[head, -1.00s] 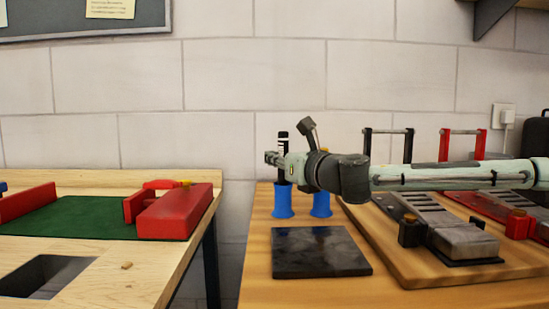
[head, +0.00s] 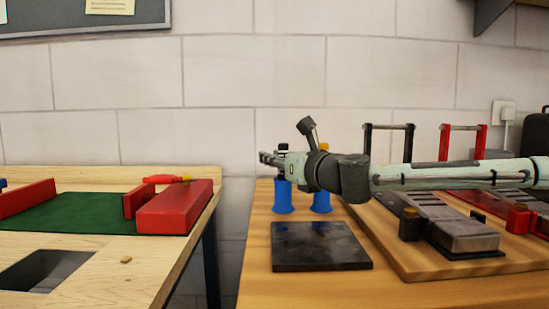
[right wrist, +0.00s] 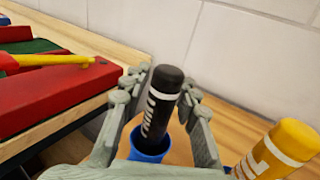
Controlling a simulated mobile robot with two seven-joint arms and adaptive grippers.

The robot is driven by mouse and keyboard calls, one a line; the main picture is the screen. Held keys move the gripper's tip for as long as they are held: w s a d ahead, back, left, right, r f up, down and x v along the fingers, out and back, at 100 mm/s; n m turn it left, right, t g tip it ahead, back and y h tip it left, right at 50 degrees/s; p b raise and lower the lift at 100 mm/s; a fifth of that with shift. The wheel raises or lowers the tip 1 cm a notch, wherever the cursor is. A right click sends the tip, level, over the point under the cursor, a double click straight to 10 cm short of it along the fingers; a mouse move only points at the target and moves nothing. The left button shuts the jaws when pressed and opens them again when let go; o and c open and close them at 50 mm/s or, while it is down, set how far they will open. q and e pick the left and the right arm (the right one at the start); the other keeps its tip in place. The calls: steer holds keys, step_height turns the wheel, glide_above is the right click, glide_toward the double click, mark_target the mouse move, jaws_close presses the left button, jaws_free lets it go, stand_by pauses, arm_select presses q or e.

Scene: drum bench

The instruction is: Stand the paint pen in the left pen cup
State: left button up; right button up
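The black paint pen with white bands (right wrist: 160,105) stands in the left blue pen cup (head: 283,197), leaning slightly in the right wrist view. Its black cap (head: 283,147) shows above my right gripper (head: 270,160) in the head view. In the right wrist view the gripper's fingers are on either side of the pen, with gaps between them and it, so it looks open around the pen. The cup's blue rim (right wrist: 148,150) shows below, partly hidden by the gripper. My left gripper is not in view.
The right blue cup (head: 321,203) holds a yellow-capped pen (right wrist: 275,150) close beside my right gripper. A dark square plate (head: 320,247) lies in front of the cups. A red block (head: 175,212) is on the left bench, across a gap.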

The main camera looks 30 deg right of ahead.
steer(key=shift+o, duration=0.5)
step_height(320, 180, up, 10)
stand_by(0.3)
stand_by(0.8)
